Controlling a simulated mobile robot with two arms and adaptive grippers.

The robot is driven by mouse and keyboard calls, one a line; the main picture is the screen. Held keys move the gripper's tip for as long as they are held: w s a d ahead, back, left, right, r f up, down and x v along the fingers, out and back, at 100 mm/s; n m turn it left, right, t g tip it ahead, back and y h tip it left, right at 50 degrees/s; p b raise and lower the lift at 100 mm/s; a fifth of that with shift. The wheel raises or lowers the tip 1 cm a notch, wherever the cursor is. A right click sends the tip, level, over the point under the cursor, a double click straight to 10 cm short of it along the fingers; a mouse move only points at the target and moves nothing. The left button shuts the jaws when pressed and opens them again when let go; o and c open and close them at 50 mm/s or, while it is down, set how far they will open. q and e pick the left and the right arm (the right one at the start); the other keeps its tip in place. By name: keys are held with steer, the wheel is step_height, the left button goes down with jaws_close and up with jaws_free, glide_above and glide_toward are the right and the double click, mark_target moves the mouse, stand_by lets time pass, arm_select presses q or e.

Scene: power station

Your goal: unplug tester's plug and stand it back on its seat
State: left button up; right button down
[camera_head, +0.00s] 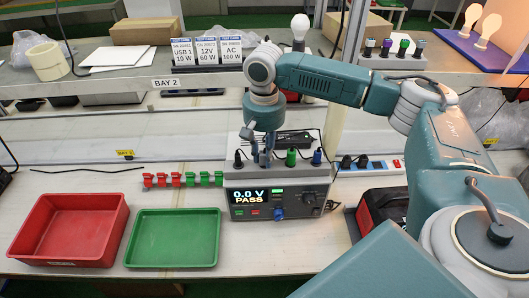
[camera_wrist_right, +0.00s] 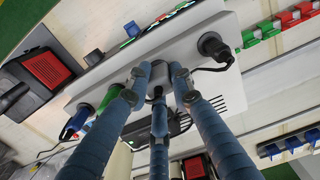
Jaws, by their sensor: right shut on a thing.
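The tester (camera_head: 273,195) is a grey box on the bench; its screen reads "0.0 V PASS". On its top stand a black plug (camera_head: 238,160), a green plug (camera_head: 291,157) and a blue plug (camera_head: 317,157). My right gripper (camera_head: 263,160) points down at the tester's top, between the black and green plugs. In the wrist view its fingers (camera_wrist_right: 158,85) are shut on a dark grey plug (camera_wrist_right: 158,92), mostly hidden by them. I cannot tell whether this plug is seated or free. The black plug (camera_wrist_right: 213,46) with its cable shows beside them. My left gripper is out of view.
A red tray (camera_head: 72,228) and a green tray (camera_head: 174,238) lie left of the tester. Red and green clips (camera_head: 183,179) line up close to its left side. A power strip (camera_head: 370,165) and a black-red case (camera_head: 385,207) are to its right. A shelf runs above.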

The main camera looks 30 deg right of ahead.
steer(key=shift+a, duration=0.15)
stand_by(0.4)
steer(key=c, duration=1.4)
jaws_free()
steer(key=shift+c, duration=0.2)
step_height(320, 180, up, 12)
steer(key=shift+f, duration=0.1)
